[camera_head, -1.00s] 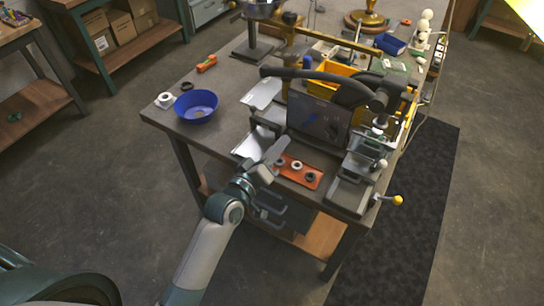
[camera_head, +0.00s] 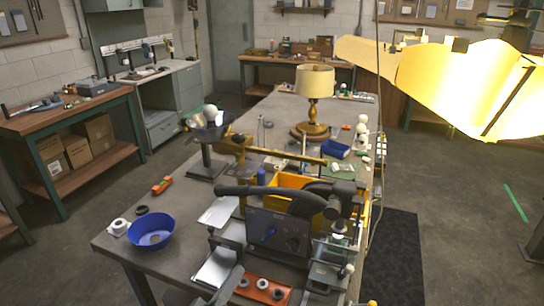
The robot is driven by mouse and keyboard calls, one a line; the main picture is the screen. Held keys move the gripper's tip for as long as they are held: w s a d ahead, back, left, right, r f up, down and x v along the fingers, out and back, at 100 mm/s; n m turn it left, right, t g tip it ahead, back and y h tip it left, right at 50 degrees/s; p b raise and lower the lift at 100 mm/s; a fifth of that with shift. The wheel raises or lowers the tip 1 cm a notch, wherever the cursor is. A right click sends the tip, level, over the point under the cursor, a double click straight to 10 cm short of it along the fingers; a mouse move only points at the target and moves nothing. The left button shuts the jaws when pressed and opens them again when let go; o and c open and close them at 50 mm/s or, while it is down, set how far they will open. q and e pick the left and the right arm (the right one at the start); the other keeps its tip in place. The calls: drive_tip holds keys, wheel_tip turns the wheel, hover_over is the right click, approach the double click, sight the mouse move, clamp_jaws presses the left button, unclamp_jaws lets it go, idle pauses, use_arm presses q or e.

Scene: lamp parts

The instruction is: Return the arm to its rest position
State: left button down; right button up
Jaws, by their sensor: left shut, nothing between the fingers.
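My left gripper (camera_head: 235,276) shows at the bottom edge of the head view, cut off by the frame. Its fingers are shut and empty, close to the left end of an orange-red tray (camera_head: 250,294) holding several ring-shaped parts. I cannot tell whether it touches the bench. The rest of the left arm is below the frame. My right gripper is not in view.
A dark machine (camera_head: 280,230) with a thick curved handle stands right of my gripper. A blue bowl (camera_head: 151,229) and a white roll (camera_head: 119,226) sit on the bench's left. A lit lamp (camera_head: 314,85) stands farther back. A large yellow shade (camera_head: 450,75) hangs at upper right.

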use_arm(q)
drive_tip(key=s+a+f+m+g+y, duration=0.2)
drive_tip(key=s+a+f+m+g, duration=0.15)
drive_tip(key=s+f, duration=0.45)
drive_tip(key=s+a+f+m+g+y, duration=0.1)
drive_tip(key=s+a+f+m+g, duration=0.3)
drive_tip(key=s, duration=0.8)
drive_tip(key=s+a+f+m+g+y, duration=0.1)
drive_tip(key=s+a+f+g+y, duration=0.1)
drive_tip(key=s+f+g, duration=0.6)
drive_tip(key=s+f+b, duration=0.1)
drive_tip(key=s+f, duration=0.1)
drive_tip(key=f, duration=1.2)
drive_tip(key=s+f+b, duration=0.1)
drive_tip(key=s+f, duration=0.1)
drive_tip(key=f, duration=1.1)
drive_tip(key=s+a+f, duration=0.2)
drive_tip(key=s+f, duration=1.5)
drive_tip(key=f, duration=0.1)
drive_tip(key=shift+s+a+f+b, duration=0.15)
drive_tip(key=shift+a+f+b, duration=0.15)
drive_tip(key=shift+a+b, duration=0.1)
